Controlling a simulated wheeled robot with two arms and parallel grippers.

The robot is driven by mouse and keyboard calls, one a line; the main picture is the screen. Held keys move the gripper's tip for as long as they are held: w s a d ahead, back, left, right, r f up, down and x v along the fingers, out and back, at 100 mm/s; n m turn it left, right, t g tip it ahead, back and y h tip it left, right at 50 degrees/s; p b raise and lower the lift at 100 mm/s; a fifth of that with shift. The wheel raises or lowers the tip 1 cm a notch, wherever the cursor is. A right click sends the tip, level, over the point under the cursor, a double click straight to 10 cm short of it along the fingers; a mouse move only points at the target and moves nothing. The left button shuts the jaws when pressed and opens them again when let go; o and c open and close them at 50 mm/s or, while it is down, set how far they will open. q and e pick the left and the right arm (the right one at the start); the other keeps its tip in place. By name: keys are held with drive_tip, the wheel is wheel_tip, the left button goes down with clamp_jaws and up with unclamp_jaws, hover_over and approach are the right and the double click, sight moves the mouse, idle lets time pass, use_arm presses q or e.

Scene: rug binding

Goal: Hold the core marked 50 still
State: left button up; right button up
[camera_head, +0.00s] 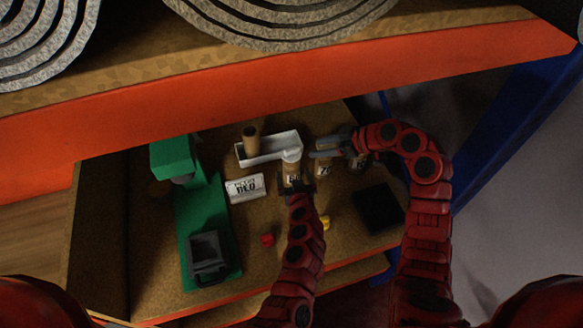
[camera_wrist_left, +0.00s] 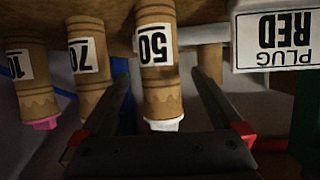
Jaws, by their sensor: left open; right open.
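The core marked 50 (camera_head: 292,178) is a brown tube standing upright with a white plug (camera_head: 292,154) in its top. In the left wrist view, where things appear upside down, the core marked 50 (camera_wrist_left: 155,45) is between my left gripper's two fingers. My left gripper (camera_head: 297,189) is open around it, with a visible gap on each side. My right gripper (camera_head: 322,149) is open, its fingers pointing left close to the white plug; I cannot tell if they touch it. The core marked 70 (camera_head: 324,170) stands just right of the core marked 50.
Another core (camera_wrist_left: 25,60), with a pink plug, stands beyond 70. A white tray (camera_head: 265,156) with a brown tube is behind. A "PLUG RED" sign (camera_head: 245,188) and green machine (camera_head: 195,225) stand left. Red (camera_head: 267,240) and yellow (camera_head: 326,223) pieces and a black pad (camera_head: 379,208) lie in front.

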sight(293, 173)
use_arm(q)
drive_tip(key=x, duration=0.4)
drive_tip(key=shift+d, duration=0.2)
drive_tip(key=shift+w+a+f, duration=0.25)
drive_tip(key=shift+w, duration=0.3)
